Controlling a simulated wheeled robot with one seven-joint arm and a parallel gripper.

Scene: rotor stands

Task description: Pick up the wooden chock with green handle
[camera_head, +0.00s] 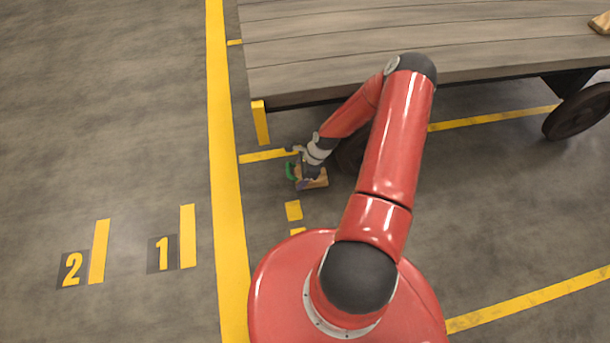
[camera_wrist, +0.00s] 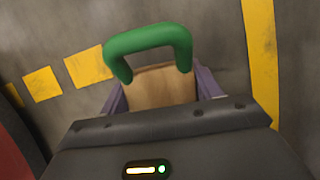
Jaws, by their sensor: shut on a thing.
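The wooden chock (camera_head: 318,181) with a green handle (camera_head: 290,171) is low by the floor, just in front of the cart. In the wrist view its wooden body (camera_wrist: 162,87) lies between the purple fingers, and the green handle (camera_wrist: 150,38) arches up beyond it. My gripper (camera_head: 304,180) is shut on the wooden body; in the wrist view the fingers (camera_wrist: 160,92) sit on either side of it. My gripper's body hides the near part of the chock. I cannot tell whether the chock touches the floor.
A grey plank cart (camera_head: 400,35) stands just behind, with a dark wheel (camera_head: 578,112) at right. Another wooden piece (camera_head: 601,22) lies on its deck at the far right. Yellow lines (camera_head: 224,150) and floor numbers 1 and 2 mark the floor. The left floor is clear.

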